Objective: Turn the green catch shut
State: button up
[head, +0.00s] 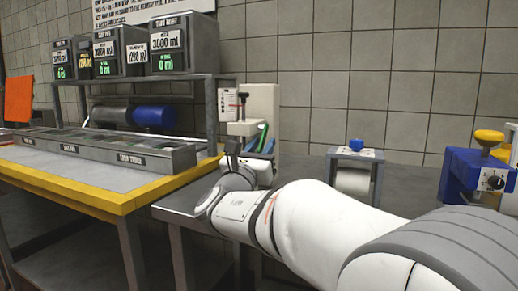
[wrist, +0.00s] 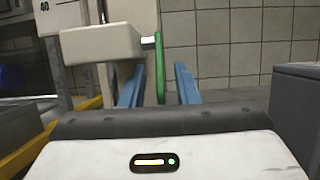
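The green catch (wrist: 159,70) is a thin upright bar on the side of a cream machine (wrist: 103,42) in the wrist view. It also shows in the head view as a small tilted green strip (head: 262,136) in front of the cream machine (head: 264,103). My gripper (wrist: 160,82) is open, with its two blue fingers on either side of the catch in the picture.
A grey dispenser with a blue knob (head: 355,145) and a blue device with a yellow knob (head: 489,137) stand to the right. A yellow-edged table (head: 128,201) with a grey tray (head: 185,158) is to the left. A tiled wall is behind.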

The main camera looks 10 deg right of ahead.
grip_shut()
jog(key=p, duration=0.1)
jog(key=r+p, duration=0.1)
jog(key=p, duration=0.1)
jog(key=shift+s+a+g+y, duration=0.15)
jog(key=shift+g+y, duration=0.15)
jog(key=shift+g, duration=0.1)
jog(key=p, duration=0.2)
jog(key=g+p, duration=0.1)
jog(key=shift+s+a+r+y+p, duration=0.15)
jog(key=shift+r+y+p, duration=0.1)
jog(key=shift+y+p, duration=0.15)
jog(key=shift+s+f+g+p, duration=0.15)
jog(key=shift+g+p, duration=0.15)
jog(key=shift+p, duration=0.35)
grip_release()
jog(key=shift+f, duration=0.15)
